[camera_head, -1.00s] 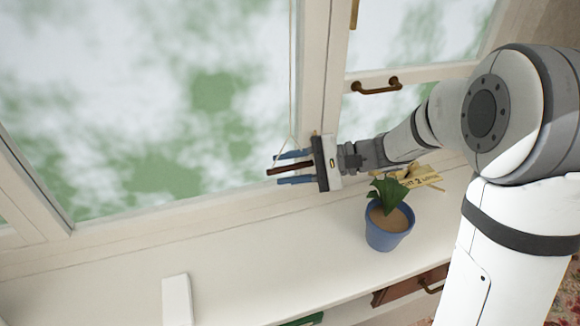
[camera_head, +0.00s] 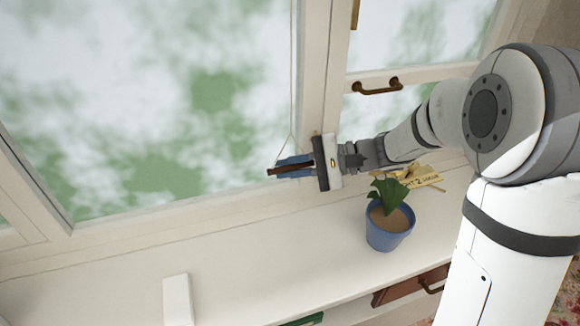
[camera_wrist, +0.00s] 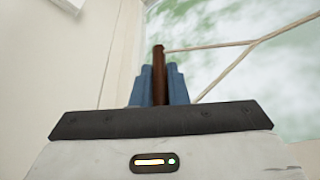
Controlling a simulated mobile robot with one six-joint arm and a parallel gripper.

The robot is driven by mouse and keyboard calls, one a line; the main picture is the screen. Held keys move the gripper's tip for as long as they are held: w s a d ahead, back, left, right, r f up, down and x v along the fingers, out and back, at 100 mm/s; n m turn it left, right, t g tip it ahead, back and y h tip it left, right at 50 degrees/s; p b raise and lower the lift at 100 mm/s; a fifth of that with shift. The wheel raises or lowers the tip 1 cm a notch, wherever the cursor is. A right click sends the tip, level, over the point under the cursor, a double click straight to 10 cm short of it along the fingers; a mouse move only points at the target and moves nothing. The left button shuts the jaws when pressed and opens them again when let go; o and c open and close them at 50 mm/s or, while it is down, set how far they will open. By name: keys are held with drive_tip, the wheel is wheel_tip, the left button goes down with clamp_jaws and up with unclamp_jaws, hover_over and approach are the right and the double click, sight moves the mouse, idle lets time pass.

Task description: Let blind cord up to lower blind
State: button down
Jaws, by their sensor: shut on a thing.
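A pale blind cord (camera_head: 291,80) hangs down in front of the window beside the white window post. At its lower end it splits into two strands that run to a dark brown wooden bar (camera_head: 272,171). My gripper (camera_head: 294,167) is shut on this bar, with its blue fingers on either side of it. In the wrist view the brown bar (camera_wrist: 159,75) stands between the blue fingers, and the cord (camera_wrist: 244,50) forks off to the right from it. The blind itself is not in view.
A potted plant in a blue pot (camera_head: 388,228) stands on the white sill (camera_head: 270,258) just below my arm. A white block (camera_head: 178,299) stands at the front left. A brown handle (camera_head: 377,86) is on the right window.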

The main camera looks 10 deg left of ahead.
wheel_tip(320, 180, up, 38)
drive_tip(key=p, duration=1.8)
drive_tip(key=shift+p, duration=0.3)
drive_tip(key=c, duration=1.4)
unclamp_jaws()
drive_tip(key=shift+c, duration=0.2)
drive_tip(key=b+v, duration=0.1)
drive_tip(key=v, duration=0.6)
drive_tip(key=shift+d+b, duration=0.4)
